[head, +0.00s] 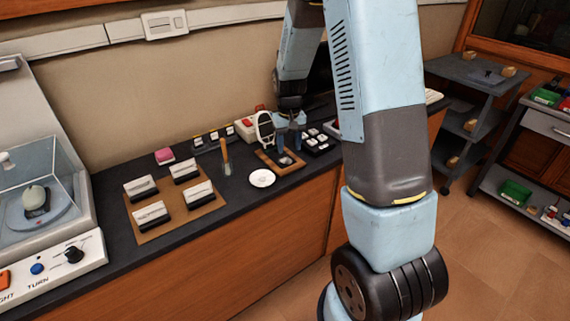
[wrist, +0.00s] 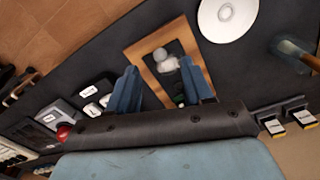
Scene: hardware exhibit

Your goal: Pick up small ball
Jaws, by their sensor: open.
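A small pale ball (wrist: 169,65) lies in a wooden-rimmed tray (wrist: 140,49) on the dark counter. A greyish shape beside it is blurred, and I cannot tell whether it is a separate thing. The tray also shows in the head view (head: 265,158), where the ball is too small to make out clearly. My gripper (wrist: 158,64) is open and empty, its two blue fingers pointing down over the tray with the ball between or just beyond their tips. In the head view my gripper (head: 290,145) hangs above the tray. I cannot tell the exact height.
A white disc (head: 262,178) lies left of the tray, with a wooden-handled tool (head: 226,155) standing behind it. A black holder with white-topped pieces (head: 318,141) is close on the right. A brown board with several labelled blocks (head: 180,223) lies further left.

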